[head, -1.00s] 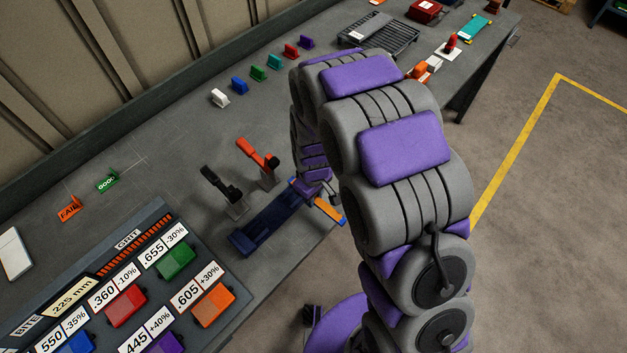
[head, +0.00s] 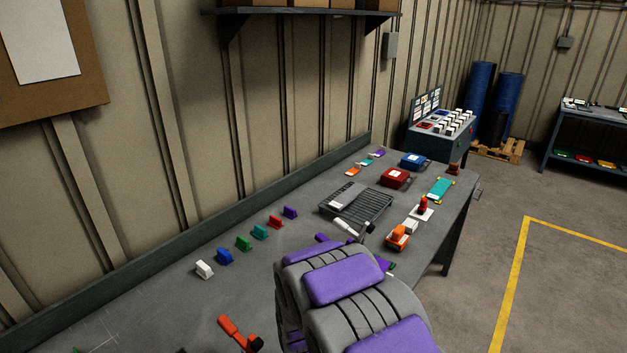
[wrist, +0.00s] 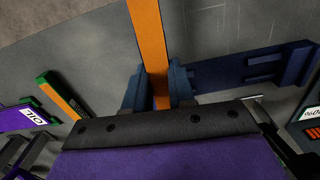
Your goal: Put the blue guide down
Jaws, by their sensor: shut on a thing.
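My gripper (wrist: 158,88) is shut on a long bar in the wrist view, its dark jaws on both sides of it. I take this bar for the blue guide (wrist: 148,40); only its orange face shows now, running up past the top edge. A blue edge showed in the earlier head frame. A navy channel (wrist: 225,75) lies right of the jaws on the grey bench (wrist: 100,60). I cannot tell whether the guide touches the bench or channel. In the head view my arm hides the gripper and guide.
A green bar with an orange face (wrist: 62,95) and a purple "OIL" item (wrist: 25,117) lie left of my gripper. An orange-handled lever (head: 235,333) stands near my arm. Several small coloured blocks (head: 243,243) line the bench's back, and a grey rack (head: 355,203) lies beyond.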

